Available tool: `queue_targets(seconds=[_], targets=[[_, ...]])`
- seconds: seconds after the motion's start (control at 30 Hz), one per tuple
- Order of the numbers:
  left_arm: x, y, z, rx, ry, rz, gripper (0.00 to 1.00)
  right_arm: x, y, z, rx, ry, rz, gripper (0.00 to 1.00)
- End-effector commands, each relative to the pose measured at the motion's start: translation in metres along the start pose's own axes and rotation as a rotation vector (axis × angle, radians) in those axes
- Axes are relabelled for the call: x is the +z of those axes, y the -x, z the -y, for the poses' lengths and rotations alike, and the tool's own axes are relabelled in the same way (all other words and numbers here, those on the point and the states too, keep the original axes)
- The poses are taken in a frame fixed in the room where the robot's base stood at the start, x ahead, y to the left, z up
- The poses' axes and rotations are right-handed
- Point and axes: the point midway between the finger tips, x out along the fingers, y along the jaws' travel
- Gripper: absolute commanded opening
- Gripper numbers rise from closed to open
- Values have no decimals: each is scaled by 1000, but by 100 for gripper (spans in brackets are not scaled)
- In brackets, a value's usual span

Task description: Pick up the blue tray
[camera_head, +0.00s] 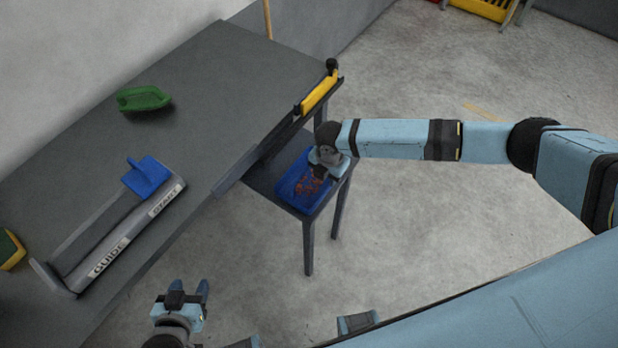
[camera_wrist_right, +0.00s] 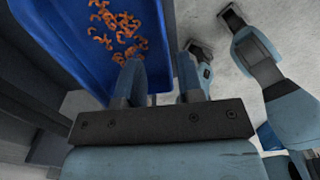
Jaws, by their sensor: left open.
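The blue tray (camera_head: 290,193) holds several small copper coils (camera_head: 308,184) and sits on a low grey side table beside the large table. My right gripper (camera_head: 322,172) is over the tray's right side, and its fingers are hard to make out in the head view. In the right wrist view the fingers (camera_wrist_right: 160,78) are apart, with the tray's wall (camera_wrist_right: 164,45) between them: one finger is over the inside, the other outside. My left gripper (camera_head: 189,288) is open and empty, low in front of the large table.
The large grey table (camera_head: 215,80) carries a green object (camera_head: 144,98), a guide fixture (camera_head: 115,240) with a blue block (camera_head: 147,176), and a yellow-green object (camera_head: 10,250) at the left. A yellow-handled part (camera_head: 318,95) stands at its right edge. The floor at right is clear.

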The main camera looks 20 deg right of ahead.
Motion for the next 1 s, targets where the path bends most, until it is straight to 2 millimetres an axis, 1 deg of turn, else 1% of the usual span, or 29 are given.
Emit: queue_targets(seconds=[0.03, 0.23, 0.4, 0.5, 0.6, 0.8, 0.83, 0.87, 0.9, 0.97, 1.0], targets=[[0, 0, 0, 0, 0, 0, 52, 0, -5, 0, -1, -1, 0, 34], [-1, 1, 0, -1, 0, 0, 52, 0, -18, 2, -1, 0, 0, 34], [-4, 3, 1, -1, -1, 1, 52, -1, -44, 7, -2, -1, 0, 34], [-3, 2, 1, -2, -1, 1, 52, -1, -57, 6, 0, -1, 0, 34], [-3, 2, 1, -2, -1, 2, 52, 0, -62, 6, 1, -1, 0, 34], [-3, 2, 1, -2, -1, 2, 52, 0, -63, 6, 2, -1, 0, 34], [-3, 2, 1, -2, -1, 2, 52, 0, -63, 6, 1, -1, 0, 32], [-3, 2, 1, -2, -1, 2, 52, 0, -63, 6, 1, -1, 0, 25], [-3, 2, 1, -2, -1, 2, 52, 0, -63, 6, 1, -1, 0, 16], [-3, 2, 1, -2, -1, 2, 52, 0, -63, 6, 1, -1, 0, 2], [-3, 2, 1, -2, -1, 2, 52, 0, -63, 6, 1, -1, 0, 0]])
